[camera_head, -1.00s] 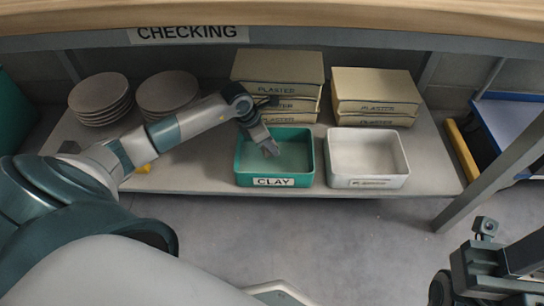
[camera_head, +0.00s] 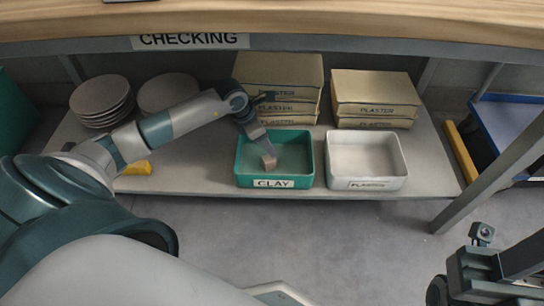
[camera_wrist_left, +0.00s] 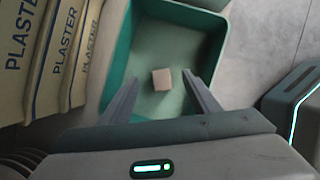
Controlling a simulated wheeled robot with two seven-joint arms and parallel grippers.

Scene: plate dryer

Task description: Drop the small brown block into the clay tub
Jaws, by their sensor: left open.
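The green tub labelled CLAY (camera_head: 241,173) stands on the lower shelf. My left gripper (camera_head: 264,146) reaches down over it, and in the left wrist view the gripper (camera_wrist_left: 160,88) has its two fingers spread apart. The small brown block (camera_head: 269,161) shows just below the fingertips, against the tub's inside. In the left wrist view the block (camera_wrist_left: 162,79) lies between and beyond the fingers, with a gap on both sides. I cannot tell whether it touches the tub floor. My right gripper (camera_head: 488,268) is at the lower right; its fingers cannot be made out.
A white tub labelled PLASTER (camera_head: 367,184) stands right of the green tub. Stacked PLASTER packages (camera_head: 278,72) are behind, and stacked plates (camera_head: 100,95) are at the left. The wooden tabletop (camera_head: 300,18) overhangs the shelf. A shelf post (camera_head: 488,182) stands at the right.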

